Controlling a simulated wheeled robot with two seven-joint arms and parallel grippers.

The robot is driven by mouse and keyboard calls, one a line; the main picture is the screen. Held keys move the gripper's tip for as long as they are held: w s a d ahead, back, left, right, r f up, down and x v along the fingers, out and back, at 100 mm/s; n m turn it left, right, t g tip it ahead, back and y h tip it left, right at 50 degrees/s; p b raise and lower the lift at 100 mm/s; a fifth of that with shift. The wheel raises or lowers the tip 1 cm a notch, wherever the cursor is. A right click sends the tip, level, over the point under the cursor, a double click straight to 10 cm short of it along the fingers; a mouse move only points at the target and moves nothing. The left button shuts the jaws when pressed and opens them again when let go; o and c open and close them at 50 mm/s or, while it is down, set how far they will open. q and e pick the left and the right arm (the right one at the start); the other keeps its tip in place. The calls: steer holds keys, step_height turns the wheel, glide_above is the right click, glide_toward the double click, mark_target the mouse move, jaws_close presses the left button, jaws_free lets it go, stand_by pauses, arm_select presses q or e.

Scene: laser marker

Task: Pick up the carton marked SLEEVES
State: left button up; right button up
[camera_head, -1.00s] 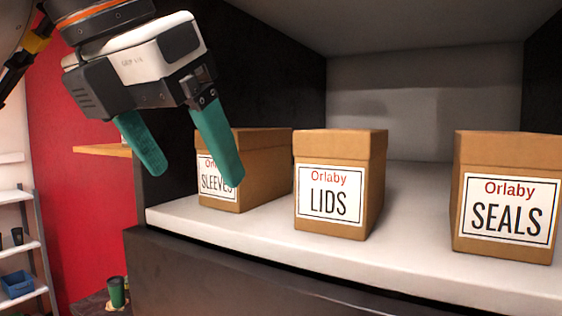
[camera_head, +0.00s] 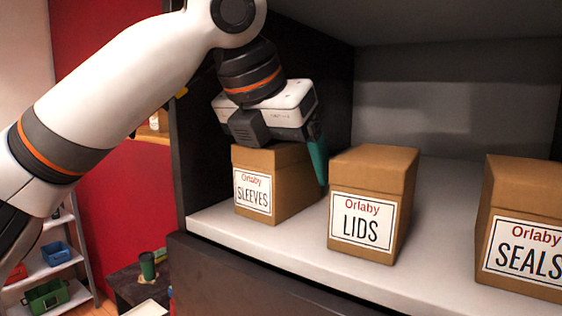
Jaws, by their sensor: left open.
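The carton marked SLEEVES (camera_head: 270,196) is a brown cardboard box with a white Orlaby label, upright at the left end of the white shelf. My left gripper (camera_head: 280,160) is above it, with its white and black body over the carton's top. One teal finger points down at the carton's right side, in the gap beside the LIDS carton. The other finger is hidden, and I cannot tell whether the visible finger touches the carton. The gripper is open. My right gripper is not in view.
The carton marked LIDS (camera_head: 365,208) stands close to the right, near the visible finger. The carton marked SEALS (camera_head: 520,230) is farther right. A dark side wall (camera_head: 205,130) bounds the shelf at left. The shelf (camera_head: 440,215) is bare between LIDS and SEALS.

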arm_select(q)
steer(key=c, duration=1.2)
